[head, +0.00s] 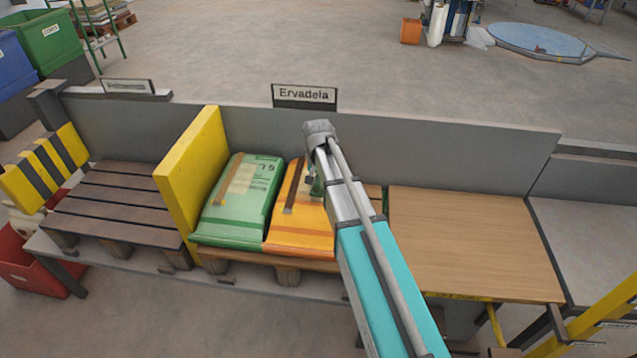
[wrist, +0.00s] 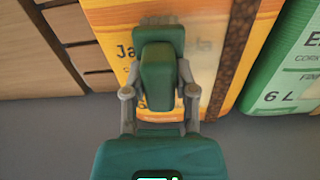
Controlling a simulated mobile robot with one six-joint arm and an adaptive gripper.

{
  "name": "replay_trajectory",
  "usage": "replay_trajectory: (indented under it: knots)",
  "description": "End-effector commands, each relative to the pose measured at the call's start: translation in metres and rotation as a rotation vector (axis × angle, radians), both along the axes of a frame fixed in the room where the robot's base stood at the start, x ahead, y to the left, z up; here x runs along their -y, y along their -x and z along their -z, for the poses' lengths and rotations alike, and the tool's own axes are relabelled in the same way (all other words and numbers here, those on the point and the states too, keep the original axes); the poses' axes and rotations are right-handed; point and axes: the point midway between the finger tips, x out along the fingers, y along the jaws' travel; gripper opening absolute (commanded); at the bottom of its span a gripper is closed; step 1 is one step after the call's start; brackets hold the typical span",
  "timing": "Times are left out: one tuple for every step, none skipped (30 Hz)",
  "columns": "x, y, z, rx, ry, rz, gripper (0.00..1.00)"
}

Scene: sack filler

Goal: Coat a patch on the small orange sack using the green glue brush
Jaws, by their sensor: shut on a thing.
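The orange sack (head: 300,225) lies on the pallet beside the green sack, partly hidden by my arm. A dark brown strip runs along its left side. In the wrist view the orange sack (wrist: 205,30) fills the middle, with dark print and the brown strip at its right. My gripper (head: 317,186) is over this sack, mostly hidden by my arm in the head view. In the wrist view its grey fingers are shut on a green block-shaped thing, apparently the glue brush (wrist: 168,78). Whether the brush touches the sack cannot be told.
The green sack (head: 236,205) lies left of the orange one, with a tan patch and brown strip. A yellow divider (head: 195,165) stands left of it. A bare wooden board (head: 470,240) is to the right. A low grey wall (head: 440,150) with an "Ervadela" sign (head: 304,95) runs behind.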

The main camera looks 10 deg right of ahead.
Motion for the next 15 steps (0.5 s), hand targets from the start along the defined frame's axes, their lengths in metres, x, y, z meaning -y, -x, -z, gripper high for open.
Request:
replay_trajectory:
  knots:
    - [0.000, 0.000, -0.002, 0.000, 0.000, 0.000, 0.00]
    - [0.000, 0.000, -0.003, 0.000, 0.000, 0.000, 0.00]
    - [0.000, 0.000, -0.005, 0.000, 0.000, 0.000, 0.00]
    - [0.000, 0.000, -0.006, 0.000, 0.000, 0.000, 0.00]
    - [0.000, 0.000, -0.008, 0.000, 0.000, 0.000, 0.00]
    - [0.000, 0.000, -0.011, 0.000, 0.000, 0.000, 0.00]
    - [0.000, 0.000, -0.014, 0.000, 0.000, 0.000, 0.00]
    - [0.000, 0.000, -0.016, 0.000, 0.000, 0.000, 0.00]
    - [0.000, 0.000, -0.019, 0.000, 0.000, 0.000, 0.00]
    - [0.000, 0.000, -0.021, 0.000, 0.000, 0.000, 0.00]
    - [0.000, 0.000, -0.023, 0.000, 0.000, 0.000, 0.00]
    - [0.000, 0.000, -0.026, 0.000, 0.000, 0.000, 0.00]
    - [0.000, 0.000, -0.028, 0.000, 0.000, 0.000, 0.00]
    - [0.000, 0.000, -0.030, 0.000, 0.000, 0.000, 0.00]
    - [0.000, 0.000, -0.033, 0.000, 0.000, 0.000, 0.00]
